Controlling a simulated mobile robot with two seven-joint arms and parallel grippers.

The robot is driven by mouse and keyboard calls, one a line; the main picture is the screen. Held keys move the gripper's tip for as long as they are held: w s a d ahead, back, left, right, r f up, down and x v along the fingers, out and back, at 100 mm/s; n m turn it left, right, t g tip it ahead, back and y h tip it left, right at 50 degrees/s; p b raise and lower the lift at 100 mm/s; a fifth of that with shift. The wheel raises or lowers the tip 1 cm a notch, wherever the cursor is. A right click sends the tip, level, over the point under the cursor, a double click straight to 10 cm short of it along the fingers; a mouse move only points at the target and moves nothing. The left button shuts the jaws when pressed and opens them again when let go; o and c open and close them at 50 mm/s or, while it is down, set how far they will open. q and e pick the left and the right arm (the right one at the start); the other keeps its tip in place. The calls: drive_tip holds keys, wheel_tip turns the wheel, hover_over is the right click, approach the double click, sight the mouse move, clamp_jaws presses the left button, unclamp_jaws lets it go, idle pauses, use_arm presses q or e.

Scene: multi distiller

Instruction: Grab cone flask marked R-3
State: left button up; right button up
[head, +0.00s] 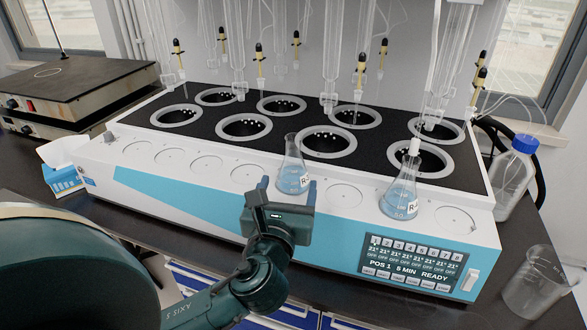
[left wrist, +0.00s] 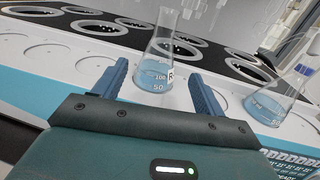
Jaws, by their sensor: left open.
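A cone flask (head: 292,172) with blue liquid stands upright on the white front ledge of the distiller (head: 225,172). Its label shows an "R", the rest being cut off from view. My left gripper (head: 283,190) is open just in front of this flask. In the left wrist view the flask (left wrist: 157,65) stands beyond and between the two blue fingers (left wrist: 155,88). A second cone flask (head: 401,190) with blue liquid, also labelled "R", stands further right on the ledge, its number not readable. It also shows in the left wrist view (left wrist: 282,95). My right gripper is not in view.
An empty glass beaker (head: 537,285) stands at the right front. A blue-capped bottle (head: 514,175) is at the right end of the distiller. A tissue box (head: 64,178) and hot plates (head: 75,88) are at the left. Glass tubes hang above the wells.

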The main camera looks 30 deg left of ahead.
sight(295, 159)
use_arm(q)
drive_tip(key=x, duration=0.9)
drive_tip(key=shift+w+a, duration=0.25)
drive_tip(key=c, duration=1.1)
drive_tip(key=shift+c, duration=0.2)
drive_tip(key=shift+r+p, duration=0.2)
drive_tip(key=shift+p, duration=0.1)
